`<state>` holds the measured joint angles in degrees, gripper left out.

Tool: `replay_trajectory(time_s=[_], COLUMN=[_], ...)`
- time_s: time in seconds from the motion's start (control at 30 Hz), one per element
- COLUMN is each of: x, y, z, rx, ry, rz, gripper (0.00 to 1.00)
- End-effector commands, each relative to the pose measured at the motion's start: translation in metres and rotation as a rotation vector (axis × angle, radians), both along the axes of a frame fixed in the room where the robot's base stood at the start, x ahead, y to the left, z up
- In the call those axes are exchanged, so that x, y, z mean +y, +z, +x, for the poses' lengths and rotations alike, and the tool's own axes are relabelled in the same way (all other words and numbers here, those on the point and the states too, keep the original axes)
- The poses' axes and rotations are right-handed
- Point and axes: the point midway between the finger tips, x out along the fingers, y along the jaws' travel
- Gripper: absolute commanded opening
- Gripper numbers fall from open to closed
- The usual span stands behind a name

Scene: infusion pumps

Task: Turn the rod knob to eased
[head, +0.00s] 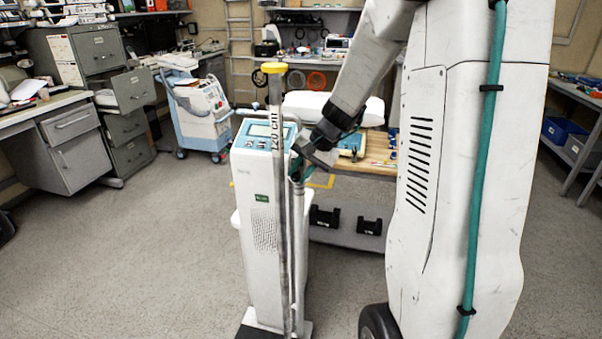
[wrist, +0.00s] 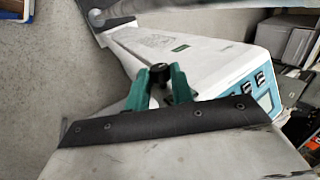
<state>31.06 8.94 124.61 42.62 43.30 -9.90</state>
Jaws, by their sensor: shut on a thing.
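The rod knob (wrist: 159,73) is a small dark knob, seen in the wrist view between the green fingers of my gripper (wrist: 159,84). My gripper is shut on it. In the head view my gripper (head: 298,168) is at the right side of the upright grey rod (head: 279,210), and the knob is hidden there. The rod has a yellow cap and a "120 cm" marking. It stands in front of a white column scale (head: 262,215) with a blue display panel (head: 262,134). I cannot tell the knob's turn setting.
A white and blue cart (head: 200,112) stands behind to the left, near grey drawer cabinets (head: 72,140). A wooden bench (head: 378,152) is behind my arm, with black blocks (head: 325,217) on its lower shelf. The floor left of the scale is clear.

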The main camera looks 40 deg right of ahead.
Motion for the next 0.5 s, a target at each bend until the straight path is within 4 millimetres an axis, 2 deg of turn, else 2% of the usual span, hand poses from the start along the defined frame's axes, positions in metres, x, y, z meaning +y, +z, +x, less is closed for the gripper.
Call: replay_trajectory(time_s=[0.5], x=[0.0011], y=[0.0004], z=[0.0005], rx=[0.06], ry=[0.001], rz=[-0.045], gripper=[0.0])
